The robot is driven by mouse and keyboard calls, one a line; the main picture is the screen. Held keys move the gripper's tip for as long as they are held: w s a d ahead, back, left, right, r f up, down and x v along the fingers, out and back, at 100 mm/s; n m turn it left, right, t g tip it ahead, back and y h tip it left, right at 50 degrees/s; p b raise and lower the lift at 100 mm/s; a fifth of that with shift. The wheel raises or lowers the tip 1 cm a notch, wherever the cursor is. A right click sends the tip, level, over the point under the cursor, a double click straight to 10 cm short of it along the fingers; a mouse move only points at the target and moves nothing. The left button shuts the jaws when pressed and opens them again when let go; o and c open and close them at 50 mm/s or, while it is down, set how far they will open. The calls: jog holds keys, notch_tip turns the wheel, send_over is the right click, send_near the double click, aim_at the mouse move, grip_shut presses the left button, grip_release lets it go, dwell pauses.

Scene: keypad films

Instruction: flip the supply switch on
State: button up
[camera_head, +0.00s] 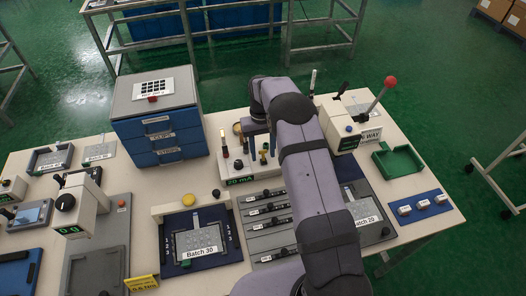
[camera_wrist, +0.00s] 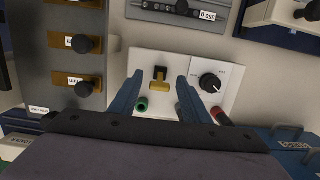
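The supply unit (camera_head: 246,181) is a pale box with a green "20 mA" readout, in the middle of the table in the head view. In the wrist view its white panel (camera_wrist: 190,58) carries a small brass-yellow toggle switch (camera_wrist: 159,83), a black round knob (camera_wrist: 209,82), a green post (camera_wrist: 142,103) and a red post (camera_wrist: 220,114). My gripper (camera_wrist: 160,70) is open, its two blue fingers on either side of the switch with gaps showing. In the head view my gripper (camera_head: 262,150) is over the unit and partly hides it. I cannot tell the switch's position.
A blue drawer cabinet (camera_head: 158,137) stands left of the unit. A box with a red-ball lever (camera_head: 390,82) and a green tray (camera_head: 397,160) are to the right. Rows of black-knobbed sliders (camera_head: 268,222) and a Batch 3D tray (camera_head: 199,246) lie in front.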

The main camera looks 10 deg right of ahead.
aim_at(263, 151)
jog(key=shift+r, duration=0.1)
jog(key=r+b, duration=0.1)
jog(key=r, duration=0.2)
jog(key=r+b, duration=0.1)
jog(key=r, duration=0.1)
jog(key=shift+w+r+b, duration=0.3)
jog(key=shift+w+r, duration=0.05)
jog(key=shift+w, duration=0.05)
jog(key=shift+r, duration=0.7)
